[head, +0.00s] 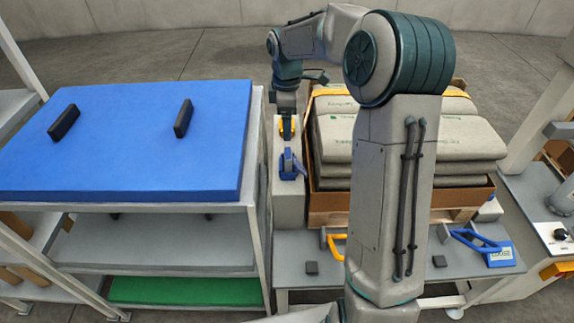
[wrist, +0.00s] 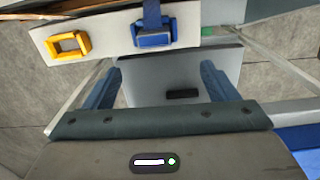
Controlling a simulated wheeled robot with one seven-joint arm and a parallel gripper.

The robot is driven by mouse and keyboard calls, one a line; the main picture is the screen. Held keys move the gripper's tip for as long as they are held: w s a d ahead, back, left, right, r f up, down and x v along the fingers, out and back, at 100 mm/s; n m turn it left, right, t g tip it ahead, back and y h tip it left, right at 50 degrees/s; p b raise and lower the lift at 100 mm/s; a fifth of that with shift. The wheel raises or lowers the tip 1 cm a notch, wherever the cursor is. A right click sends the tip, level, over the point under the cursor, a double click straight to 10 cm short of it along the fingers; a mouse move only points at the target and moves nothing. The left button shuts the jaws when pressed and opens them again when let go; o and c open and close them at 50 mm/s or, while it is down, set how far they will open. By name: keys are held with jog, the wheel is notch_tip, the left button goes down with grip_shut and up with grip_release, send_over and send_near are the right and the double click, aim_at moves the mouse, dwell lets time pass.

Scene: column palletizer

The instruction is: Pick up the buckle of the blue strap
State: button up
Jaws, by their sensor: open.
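The blue strap's buckle (wrist: 153,36) is a blue frame lying on a pale narrow ledge at the top of the wrist view. The blue strap (wrist: 152,11) runs up from it. The blue buckle also shows in the head view (head: 290,166), on the pale stand between the blue-topped shelf and the box. A yellow buckle (wrist: 68,46) lies to its left in the wrist view. My gripper (wrist: 160,70) is open, with nothing between its two fingers. The blue buckle appears beyond the fingertips, apart from them. In the head view the fingers are hard to make out.
A cardboard box (head: 400,207) of stacked sacks (head: 405,138) stands right of the stand. The blue-topped shelf (head: 150,150) with two dark handles stands left. A grey bench (head: 310,285) holds a yellow and a blue-handled tool. My arm hides part of the box.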

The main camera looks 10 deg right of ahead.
aim_at(288, 153)
jog(key=f, duration=0.6)
jog(key=f+b, duration=0.1)
jog(key=f, duration=0.2)
jog(key=shift+w+f, duration=0.3)
jog(key=shift+w, duration=0.1)
jog(key=f, duration=0.5)
jog(key=shift+w+d, duration=0.2)
jog(key=shift+w, duration=0.05)
jog(key=c, duration=1.1)
